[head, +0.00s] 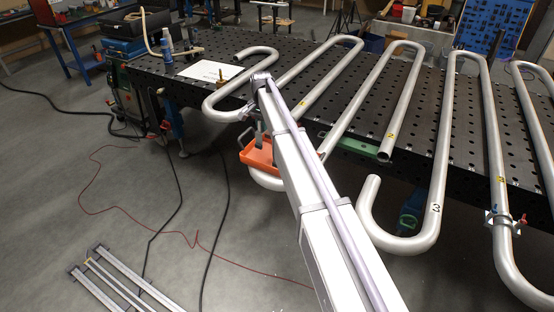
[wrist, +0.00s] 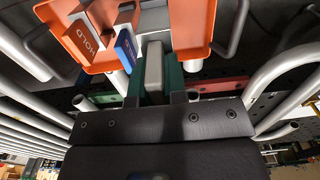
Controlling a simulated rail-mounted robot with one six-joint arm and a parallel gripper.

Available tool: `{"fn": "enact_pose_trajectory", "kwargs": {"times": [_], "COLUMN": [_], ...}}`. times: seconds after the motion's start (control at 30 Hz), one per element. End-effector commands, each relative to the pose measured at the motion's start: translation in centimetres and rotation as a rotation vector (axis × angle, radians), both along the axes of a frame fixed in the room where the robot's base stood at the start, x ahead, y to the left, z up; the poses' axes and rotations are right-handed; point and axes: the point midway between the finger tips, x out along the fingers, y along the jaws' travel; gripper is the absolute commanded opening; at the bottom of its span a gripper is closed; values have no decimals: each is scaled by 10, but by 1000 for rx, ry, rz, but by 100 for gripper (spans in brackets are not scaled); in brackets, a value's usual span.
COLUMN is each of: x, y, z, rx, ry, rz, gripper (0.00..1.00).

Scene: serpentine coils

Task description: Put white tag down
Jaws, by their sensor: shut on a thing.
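In the wrist view the white tag (wrist: 154,68) stands out between the fingers of my gripper (wrist: 158,98), which is shut on it. The orange tray (wrist: 195,22) lies just past the tag. An orange tag marked HOLD (wrist: 86,32) and a blue tag (wrist: 126,48) show at the tray's left part. In the head view the orange tray (head: 262,159) hangs at the table's near edge, beside the end of my arm. My arm hides part of the tray there, and the white tag cannot be made out. I cannot tell whether the tag touches the tray.
Several bent silver pipe coils (head: 438,140) lie across the perforated black table (head: 330,90) and overhang its near edge. A green bar (head: 357,147) runs along that edge. A white sheet (head: 205,72) and a blue bottle (head: 167,45) are at the table's left.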

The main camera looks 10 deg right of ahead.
Motion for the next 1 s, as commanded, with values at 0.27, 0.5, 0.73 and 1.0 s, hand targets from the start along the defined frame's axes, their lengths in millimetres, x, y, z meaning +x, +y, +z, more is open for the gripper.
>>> {"fn": "enact_pose_trajectory", "kwargs": {"times": [0.27, 0.5, 0.73, 1.0], "x": [0, 0, 0, 0], "y": [-1, -1, -1, -1], "z": [-61, -89, -93, -96], "rx": [0, 0, 0, 0], "ry": [0, 0, 0, 0], "rz": [-2, -2, -3, -3], "gripper": [0, 0, 0, 19]}}
